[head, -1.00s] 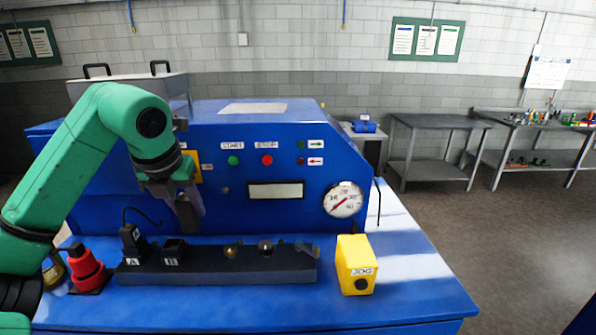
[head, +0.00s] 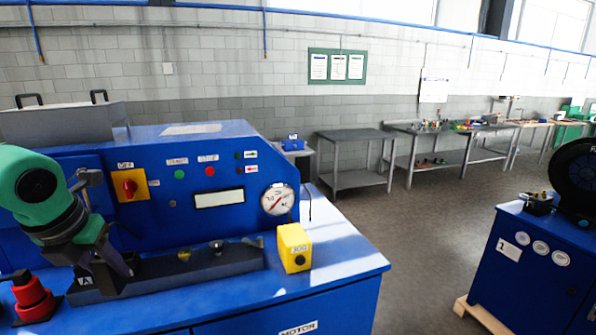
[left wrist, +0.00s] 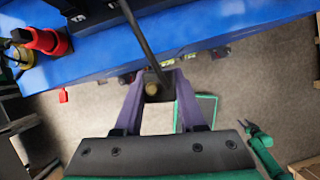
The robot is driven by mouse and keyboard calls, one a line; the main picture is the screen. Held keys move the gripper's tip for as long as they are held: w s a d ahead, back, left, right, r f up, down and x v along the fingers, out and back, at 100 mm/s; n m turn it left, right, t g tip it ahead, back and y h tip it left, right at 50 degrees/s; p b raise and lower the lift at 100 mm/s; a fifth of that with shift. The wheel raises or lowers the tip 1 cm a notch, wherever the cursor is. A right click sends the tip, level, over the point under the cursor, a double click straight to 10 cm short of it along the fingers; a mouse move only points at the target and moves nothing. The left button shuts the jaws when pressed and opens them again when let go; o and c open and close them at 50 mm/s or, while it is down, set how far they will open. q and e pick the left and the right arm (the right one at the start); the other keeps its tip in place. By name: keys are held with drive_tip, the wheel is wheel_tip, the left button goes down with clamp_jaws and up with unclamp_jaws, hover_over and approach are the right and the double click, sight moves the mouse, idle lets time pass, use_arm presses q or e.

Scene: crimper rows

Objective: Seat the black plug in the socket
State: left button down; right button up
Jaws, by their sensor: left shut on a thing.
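My left gripper (head: 118,264) shows in the head view in front of the left part of the black socket strip (head: 225,262). In the left wrist view its purple fingers (left wrist: 157,95) are shut on a dark block with a brass-coloured round face, which I take for the black plug (left wrist: 160,94). A black cable (left wrist: 142,38) runs from it to the top of that view. The strip's left end carries a white label A (head: 84,281); the sockets near it are mostly hidden by my gripper. My right gripper may be the dark tip at the right of the wrist view.
A red part (head: 32,298) stands left of the strip. Two round knobs sit on the strip's right half. A yellow JOG box (head: 293,247) stands right of it. The blue machine panel (head: 225,170) rises behind. The blue top is clear in front of the strip.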

use_arm(q)
drive_tip(key=s+d+f+n+g+b, duration=0.2)
drive_tip(key=d+f+n, duration=0.3)
drive_tip(key=f+n, duration=0.6)
drive_tip(key=s+d+f+n+g+b, duration=0.2)
drive_tip(key=s+d+f+n+g, duration=0.1)
drive_tip(key=f+n, duration=0.8)
drive_tip(key=s+d+f+n+g+b, duration=0.2)
drive_tip(key=d+f+n+g, duration=0.2)
drive_tip(key=d+f+n, duration=0.4)
wheel_tip(320, 180, down, 3)
drive_tip(key=n, duration=0.4)
drive_tip(key=shift+s+f+h, duration=0.2)
drive_tip(key=shift+s+h, duration=0.05)
drive_tip(key=shift+h, duration=0.05)
